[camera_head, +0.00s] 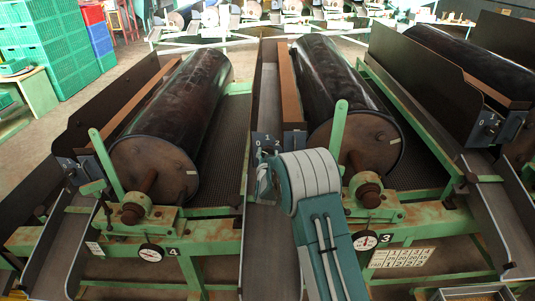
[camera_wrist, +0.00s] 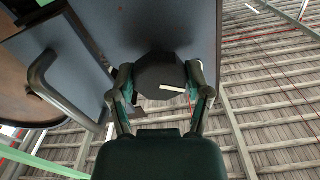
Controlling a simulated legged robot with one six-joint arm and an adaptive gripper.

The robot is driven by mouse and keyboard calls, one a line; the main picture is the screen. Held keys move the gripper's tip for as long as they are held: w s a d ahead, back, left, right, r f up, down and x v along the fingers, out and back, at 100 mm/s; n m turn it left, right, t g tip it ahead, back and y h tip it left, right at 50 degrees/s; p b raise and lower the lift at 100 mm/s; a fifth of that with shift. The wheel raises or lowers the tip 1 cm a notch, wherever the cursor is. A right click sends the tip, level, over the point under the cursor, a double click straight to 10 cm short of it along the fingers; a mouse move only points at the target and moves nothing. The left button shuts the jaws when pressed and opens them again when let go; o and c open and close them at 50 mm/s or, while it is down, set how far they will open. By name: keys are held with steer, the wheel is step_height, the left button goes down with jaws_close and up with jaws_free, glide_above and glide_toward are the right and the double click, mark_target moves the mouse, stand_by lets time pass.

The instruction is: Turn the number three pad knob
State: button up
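The blue-grey control pad (camera_head: 293,141) beside the number 3 drum carries the white marks 0, 1 and 2. My gripper (camera_head: 266,176) is right at the front of this pad, below the marks. In the wrist view the dark, many-sided knob (camera_wrist: 160,72) with a white pointer line sits between the two fingertips of my gripper (camera_wrist: 161,84). The fingers look closed against its left and right sides. The pointer line points roughly right in that view. The pad's face (camera_wrist: 150,20) fills the top.
The number 3 drum (camera_head: 345,90) stands just right of the pad, with a dial (camera_head: 365,239) below. The number 4 drum (camera_head: 175,120) is at left. A grey curved handle (camera_wrist: 45,75) stands left of the fingers.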

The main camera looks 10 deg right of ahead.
steer(key=shift+m, duration=0.3)
steer(key=m, duration=0.5)
steer(key=shift+w+r, duration=0.1)
steer(key=m, duration=1.2)
steer(key=shift+m, duration=0.4)
steer(key=m, duration=0.5)
steer(key=shift+f+m, duration=0.3)
steer(key=shift+f, duration=0.05)
steer(key=shift+d, duration=0.1)
steer(key=shift+f, duration=0.1)
steer(key=o, duration=1.2)
steer(key=shift+f, duration=0.1)
steer(key=shift+c, duration=0.2)
steer(key=shift+r, duration=0.2)
